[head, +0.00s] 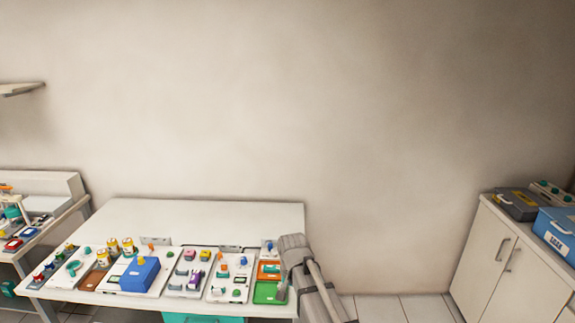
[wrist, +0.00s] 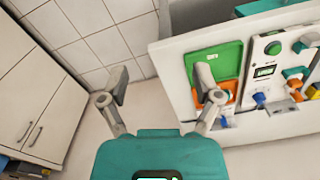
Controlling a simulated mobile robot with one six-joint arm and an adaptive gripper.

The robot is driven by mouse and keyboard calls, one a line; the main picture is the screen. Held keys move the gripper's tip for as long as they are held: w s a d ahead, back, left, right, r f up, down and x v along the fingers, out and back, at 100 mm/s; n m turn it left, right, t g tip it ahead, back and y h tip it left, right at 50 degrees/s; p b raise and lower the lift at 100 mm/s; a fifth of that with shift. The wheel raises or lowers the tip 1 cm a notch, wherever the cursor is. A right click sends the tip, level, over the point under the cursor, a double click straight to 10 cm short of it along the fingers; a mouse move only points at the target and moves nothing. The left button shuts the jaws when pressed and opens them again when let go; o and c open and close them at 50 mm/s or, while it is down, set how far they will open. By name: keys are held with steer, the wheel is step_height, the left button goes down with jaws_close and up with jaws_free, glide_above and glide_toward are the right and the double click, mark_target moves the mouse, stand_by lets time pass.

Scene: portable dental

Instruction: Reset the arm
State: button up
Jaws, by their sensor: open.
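My gripper (wrist: 162,88) is open and empty in the wrist view, its two grey fingers spread wide. Its right finger overlaps the green panel (wrist: 229,62) in the picture; I cannot tell whether they touch. Floor and wall tiles show between the fingers. In the head view my grey arm reaches up beside the right end of the white table (head: 220,215). The gripper's fingers cannot be made out there. The green panel also shows in the head view (head: 265,292), just left of the arm.
Several boards with coloured parts line the table's front, among them a blue box (head: 139,274). A white cabinet (head: 505,270) at the right bears a blue case (head: 556,232) and a grey case (head: 517,204). Another table (head: 50,228) stands at the left. Open floor lies between table and cabinet.

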steer(key=s+d+n, duration=0.3)
steer(key=s+d, duration=0.8)
steer(key=d, duration=0.4)
steer(key=shift+s+d, duration=0.2)
steer(key=shift+d, duration=0.2)
